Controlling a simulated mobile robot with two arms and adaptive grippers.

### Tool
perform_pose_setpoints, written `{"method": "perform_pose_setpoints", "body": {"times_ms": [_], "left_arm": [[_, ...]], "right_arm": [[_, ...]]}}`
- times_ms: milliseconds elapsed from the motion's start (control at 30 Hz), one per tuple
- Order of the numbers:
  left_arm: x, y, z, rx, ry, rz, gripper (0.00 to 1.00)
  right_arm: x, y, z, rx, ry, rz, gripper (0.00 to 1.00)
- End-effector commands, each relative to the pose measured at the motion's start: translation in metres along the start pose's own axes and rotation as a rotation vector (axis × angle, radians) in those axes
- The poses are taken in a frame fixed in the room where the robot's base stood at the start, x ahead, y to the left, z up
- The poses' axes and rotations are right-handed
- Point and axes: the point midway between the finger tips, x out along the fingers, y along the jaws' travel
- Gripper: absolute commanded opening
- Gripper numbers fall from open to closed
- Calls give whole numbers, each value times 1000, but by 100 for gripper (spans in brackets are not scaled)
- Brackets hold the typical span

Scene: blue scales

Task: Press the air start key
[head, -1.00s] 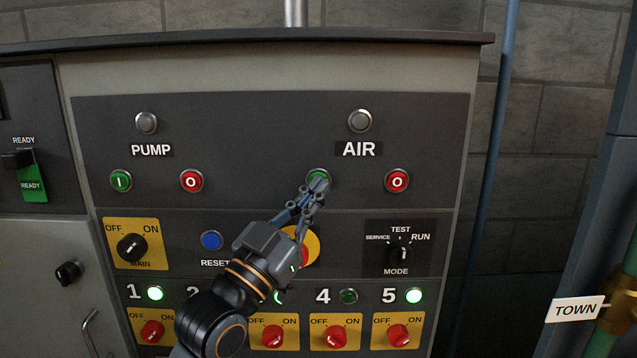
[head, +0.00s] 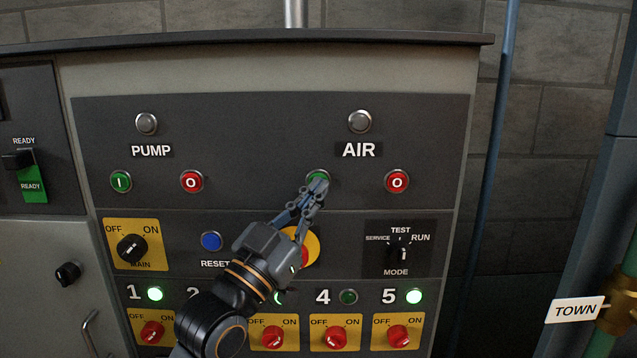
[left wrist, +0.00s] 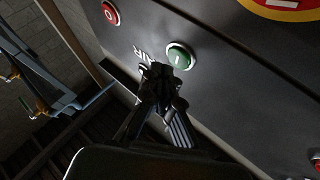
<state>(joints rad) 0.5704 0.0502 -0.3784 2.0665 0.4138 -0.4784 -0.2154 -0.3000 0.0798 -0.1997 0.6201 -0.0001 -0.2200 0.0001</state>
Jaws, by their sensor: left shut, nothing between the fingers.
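The air start key is a green round button (head: 318,175) marked with a bar, below and left of the AIR label (head: 359,150). In the head view my left gripper (head: 318,186) is shut and empty, its fingertips over the lower part of the green key. In the left wrist view the green key (left wrist: 180,56) shows whole, with the shut fingertips (left wrist: 158,72) just beside its rim; I cannot tell whether they touch it. The AIR lamp (head: 360,121) above is grey and unlit. My right gripper is not in view.
The red air stop key (head: 397,181) is to the right. A yellow-ringed red button (head: 311,248) is partly behind my gripper. The blue reset button (head: 212,241), mode knob (head: 402,254) and a row of red switches (head: 335,337) are lower on the panel.

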Motion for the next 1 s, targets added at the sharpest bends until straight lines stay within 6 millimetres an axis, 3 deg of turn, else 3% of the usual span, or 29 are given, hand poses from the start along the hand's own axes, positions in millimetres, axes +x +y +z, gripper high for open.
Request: {"method": "perform_pose_setpoints", "body": {"times_ms": [1000], "left_arm": [[7, -5, 5, 0, 0, 0, 0]], "right_arm": [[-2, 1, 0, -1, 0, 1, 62]]}}
